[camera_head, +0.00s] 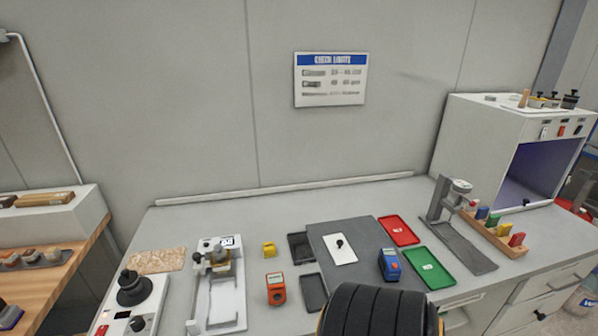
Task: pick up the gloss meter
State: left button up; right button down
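Two small handheld meters are on the grey bench, and I cannot tell from their faces which is the gloss meter. A blue meter (390,265) with a small display lies at the right side of the dark grey mat (358,254). An orange meter (276,289) with a light display is on the bench left of the mat, beside a dark empty tray (313,292). Neither of my grippers is in view. A black ribbed round shape at the bottom edge hides the bench front below the blue meter.
A white card (340,249), red tray (398,230) and green tray (428,267) lie near the blue meter. A grey stand (438,197) and light booth (480,140) are at right. A white coating device (218,290) and yellow piece (269,250) are at left.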

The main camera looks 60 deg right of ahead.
aim_at(387, 256)
jog(key=z, duration=2.85)
jog(key=k+j+u, duration=0.15)
jog(key=u, duration=0.3)
jog(key=k+j+u, duration=0.1)
jog(key=j+u, duration=0.35)
